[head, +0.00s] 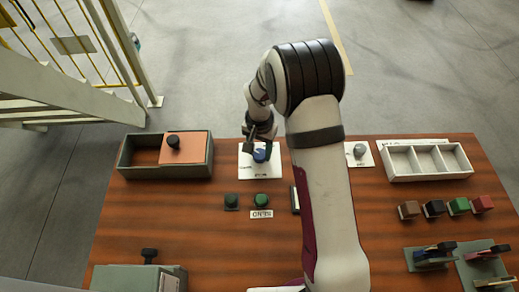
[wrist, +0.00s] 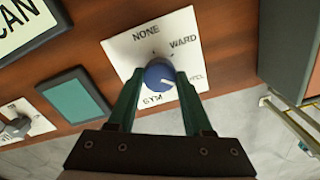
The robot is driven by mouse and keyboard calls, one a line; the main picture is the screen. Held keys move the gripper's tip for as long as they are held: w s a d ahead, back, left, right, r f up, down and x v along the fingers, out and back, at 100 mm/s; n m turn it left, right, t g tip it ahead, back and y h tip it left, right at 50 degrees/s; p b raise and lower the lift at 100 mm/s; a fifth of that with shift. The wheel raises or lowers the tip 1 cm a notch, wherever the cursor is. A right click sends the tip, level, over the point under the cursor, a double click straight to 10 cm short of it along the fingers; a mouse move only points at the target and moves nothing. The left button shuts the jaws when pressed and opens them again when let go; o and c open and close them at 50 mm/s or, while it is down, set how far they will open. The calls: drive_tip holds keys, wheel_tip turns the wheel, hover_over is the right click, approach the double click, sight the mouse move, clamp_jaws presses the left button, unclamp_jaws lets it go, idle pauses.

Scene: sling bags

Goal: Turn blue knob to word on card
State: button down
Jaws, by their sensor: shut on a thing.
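The blue knob (wrist: 158,73) sits on a white plate (wrist: 122,48) printed with NONE, WARD, GYM and a word ending in TEL, partly covered by a finger. A short white mark shows on the knob's lower right; I cannot tell exactly which word it faces. My gripper (wrist: 160,88) is shut on the knob, one green finger on each side. In the head view, the knob (head: 260,155) is below my gripper (head: 261,142) on its plate (head: 245,172). A dark-framed card (wrist: 22,22) at the wrist view's top left shows only the letters CAN.
A teal dark-framed panel (wrist: 75,95) and a grey knob (wrist: 17,127) are nearby. A white divided tray (head: 425,160) is right.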

sight(260, 154)
drive_tip(key=shift+c, duration=1.5)
unclamp_jaws()
drive_tip(key=shift+r, duration=0.1)
wheel_tip(260, 154, up, 16)
drive_tip(key=shift+f, duration=0.2)
drive_tip(key=s+d+r+y, duration=0.1)
drive_tip(key=s+d+r, duration=0.1)
drive_tip(key=s, duration=1.2)
drive_tip(key=s+d+r, duration=0.2)
drive_tip(key=s+d, duration=0.1)
drive_tip(key=s, duration=1.1)
drive_tip(key=shift+s+m+y, duration=0.3)
drive_tip(key=shift+y, duration=0.1)
